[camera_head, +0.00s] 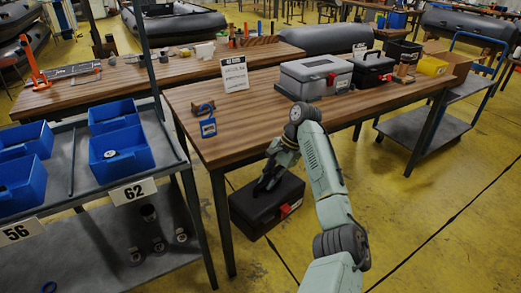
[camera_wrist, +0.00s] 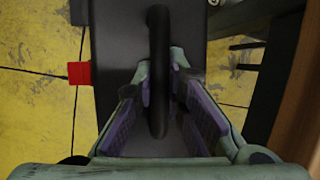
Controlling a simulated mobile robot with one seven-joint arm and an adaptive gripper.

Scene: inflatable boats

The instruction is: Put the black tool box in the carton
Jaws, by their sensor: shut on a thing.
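A black tool box (camera_head: 262,210) with a red latch is below the front edge of the wooden table, near a table leg. My gripper (camera_head: 268,181) is shut on its handle from above. In the wrist view the fingers (camera_wrist: 160,80) are on both sides of the dark handle, over the box's lid (camera_wrist: 115,45). I cannot tell whether the box touches the floor. A second black tool box (camera_head: 373,68) with a red latch stands on the table.
A shelf with blue bins (camera_head: 121,152) stands at left. The cart (camera_head: 423,130) is at right. Yellow floor is open at front right.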

